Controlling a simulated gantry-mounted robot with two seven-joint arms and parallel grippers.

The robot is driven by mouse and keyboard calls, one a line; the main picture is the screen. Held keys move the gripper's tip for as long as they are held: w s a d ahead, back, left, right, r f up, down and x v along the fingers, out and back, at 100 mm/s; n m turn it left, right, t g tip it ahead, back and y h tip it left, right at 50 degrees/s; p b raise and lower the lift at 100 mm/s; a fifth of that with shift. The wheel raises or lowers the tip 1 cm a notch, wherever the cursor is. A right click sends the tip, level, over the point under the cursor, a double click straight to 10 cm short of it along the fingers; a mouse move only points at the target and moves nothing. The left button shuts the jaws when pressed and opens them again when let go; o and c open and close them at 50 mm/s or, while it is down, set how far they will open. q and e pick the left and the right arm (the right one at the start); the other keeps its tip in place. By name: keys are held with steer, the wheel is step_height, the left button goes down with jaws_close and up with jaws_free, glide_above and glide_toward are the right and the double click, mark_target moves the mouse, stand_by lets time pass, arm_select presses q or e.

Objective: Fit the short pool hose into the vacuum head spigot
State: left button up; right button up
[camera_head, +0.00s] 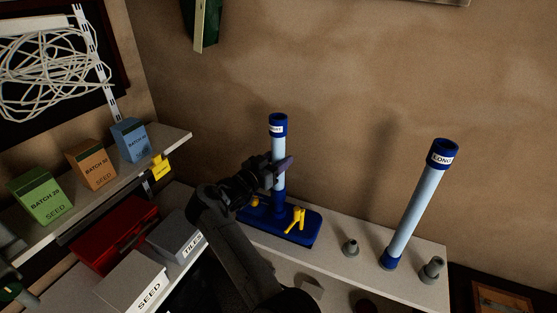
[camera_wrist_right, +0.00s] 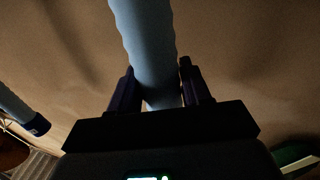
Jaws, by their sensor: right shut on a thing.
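The short pool hose (camera_head: 279,149) is a pale blue upright tube with a dark blue labelled top cuff. It stands over the blue vacuum head (camera_head: 305,238), which has yellow levers and lies on the bench. My right gripper (camera_head: 280,166) is shut on the hose around its middle. In the right wrist view the pale hose (camera_wrist_right: 148,45) passes between the two dark fingers (camera_wrist_right: 158,90). The hose's lower end and the spigot are partly hidden by my gripper, so I cannot tell whether it is seated. My left gripper is not in view.
A longer labelled hose (camera_head: 415,205) stands tilted on the bench (camera_head: 335,262) at the right, between two grey fittings (camera_head: 350,248) (camera_head: 431,270). Seed boxes (camera_head: 92,165) stand on a left shelf. A red box (camera_head: 113,233) and grey boxes (camera_head: 175,240) sit below it.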

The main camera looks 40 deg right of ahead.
stand_by(0.5)
steer(key=shift+f+b, duration=0.35)
steer(key=shift+f, duration=0.2)
steer(key=shift+f+b, duration=0.7)
steer(key=shift+f, duration=0.25)
steer(key=shift+f+b, duration=0.7)
steer(key=shift+f, duration=0.2)
steer(key=o, duration=1.3)
steer(key=shift+a, duration=0.1)
